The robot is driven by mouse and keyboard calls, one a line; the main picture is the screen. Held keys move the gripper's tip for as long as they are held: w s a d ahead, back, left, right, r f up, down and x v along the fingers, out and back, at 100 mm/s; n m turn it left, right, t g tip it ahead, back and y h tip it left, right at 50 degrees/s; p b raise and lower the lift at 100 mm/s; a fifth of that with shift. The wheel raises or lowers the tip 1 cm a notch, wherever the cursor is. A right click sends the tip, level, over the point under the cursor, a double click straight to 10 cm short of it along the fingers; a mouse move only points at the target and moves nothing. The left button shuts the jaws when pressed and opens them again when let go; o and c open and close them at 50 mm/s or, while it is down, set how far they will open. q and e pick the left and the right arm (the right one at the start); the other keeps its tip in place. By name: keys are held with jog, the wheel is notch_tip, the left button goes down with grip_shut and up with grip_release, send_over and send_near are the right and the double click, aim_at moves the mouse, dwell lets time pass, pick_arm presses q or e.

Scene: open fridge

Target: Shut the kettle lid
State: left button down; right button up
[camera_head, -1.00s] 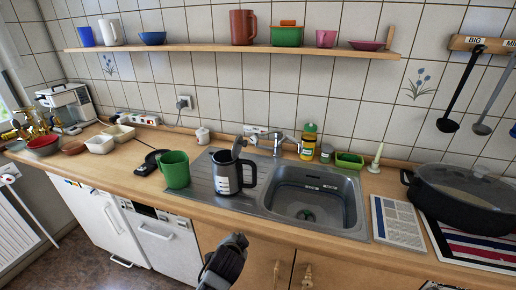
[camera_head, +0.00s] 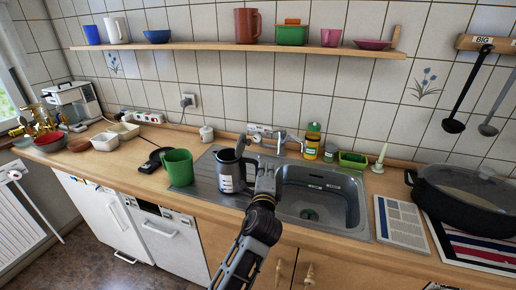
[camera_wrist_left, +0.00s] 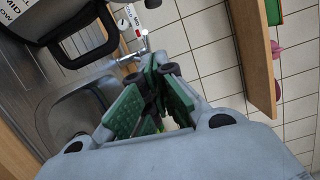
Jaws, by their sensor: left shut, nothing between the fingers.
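The kettle (camera_head: 227,172), dark with a pale label, stands upright on the steel drainboard left of the sink basin. Its lid (camera_head: 240,146) stands up, open, above the rim. My left gripper (camera_head: 267,176) is shut and empty just right of the kettle, in front of its handle side; I cannot tell whether it touches. It partly hides that side. The wrist view shows its green-padded fingers (camera_wrist_left: 150,98) together, with the kettle's dark handle (camera_wrist_left: 88,48) at the upper left. The lid is not clear there. My right gripper is not in view.
A green mug (camera_head: 176,168) stands just left of the kettle. The sink basin (camera_head: 318,197) and faucet (camera_head: 282,138) lie right and behind. A large black pot (camera_head: 465,195) stands far right. A wall shelf (camera_head: 240,46) with cups runs above.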

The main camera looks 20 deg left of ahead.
pick_arm(q)
jog(key=shift+d+r, duration=0.15)
jog(key=shift+r, duration=0.25)
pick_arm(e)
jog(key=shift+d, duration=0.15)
pick_arm(q)
jog(key=shift+w, duration=0.15)
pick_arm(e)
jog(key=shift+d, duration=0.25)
pick_arm(q)
jog(key=shift+w, duration=0.1)
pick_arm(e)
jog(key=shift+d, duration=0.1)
pick_arm(q)
jog(key=w+a+p, duration=0.3)
jog(key=w+a, duration=0.3)
jog(key=w, duration=0.3)
jog(key=shift+w+r, duration=0.3)
jog(key=shift+r, duration=0.05)
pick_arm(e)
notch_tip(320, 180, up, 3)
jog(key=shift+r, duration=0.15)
